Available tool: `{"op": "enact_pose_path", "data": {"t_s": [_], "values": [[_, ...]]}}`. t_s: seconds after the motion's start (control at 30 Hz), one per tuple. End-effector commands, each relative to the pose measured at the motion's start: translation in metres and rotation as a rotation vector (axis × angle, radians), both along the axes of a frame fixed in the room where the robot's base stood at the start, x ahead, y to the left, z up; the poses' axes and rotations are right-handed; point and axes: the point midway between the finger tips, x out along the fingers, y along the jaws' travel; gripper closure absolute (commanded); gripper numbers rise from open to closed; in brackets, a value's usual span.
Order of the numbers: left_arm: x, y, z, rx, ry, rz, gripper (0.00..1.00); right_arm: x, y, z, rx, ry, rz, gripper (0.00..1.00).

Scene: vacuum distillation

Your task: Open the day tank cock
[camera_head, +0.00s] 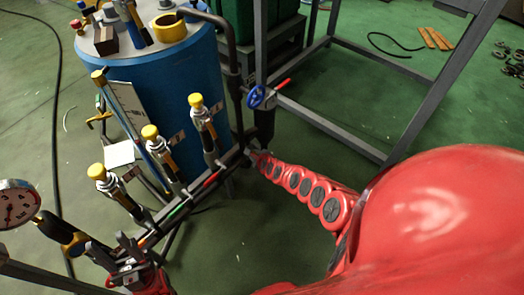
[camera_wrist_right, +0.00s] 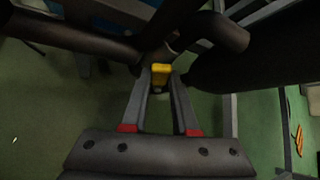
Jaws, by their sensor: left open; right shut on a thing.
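A blue tank (camera_head: 165,90) stands upright at the upper left of the head view. In the right wrist view, my right gripper (camera_wrist_right: 161,80) is shut on a small yellow handle (camera_wrist_right: 161,68) under dark pipes. I cannot tell for sure that this is the day tank cock. In the head view, my red right arm reaches to the pipework at the tank's lower right, where the handle is hidden. My left gripper (camera_head: 127,244) is open at the lower left, close to the pipe manifold; I see nothing held in it.
Several yellow-capped valves (camera_head: 150,132) line the manifold in front of the tank. A blue handwheel (camera_head: 262,97) is right of it. A pressure gauge (camera_head: 16,205) is at the left edge. A grey metal frame (camera_head: 335,133) stands behind my right arm.

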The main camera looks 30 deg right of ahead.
Motion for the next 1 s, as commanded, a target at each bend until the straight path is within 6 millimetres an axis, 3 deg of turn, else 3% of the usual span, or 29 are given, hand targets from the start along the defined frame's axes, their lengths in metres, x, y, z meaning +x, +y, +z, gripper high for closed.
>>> {"op": "enact_pose_path", "data": {"t_s": [1.0], "values": [[0.0, 0.0, -0.026, 0.0, 0.0, 0.0, 0.5, 0.009, -0.032, 0.01, 0.334, 0.122, 0.002, 1.0]]}}
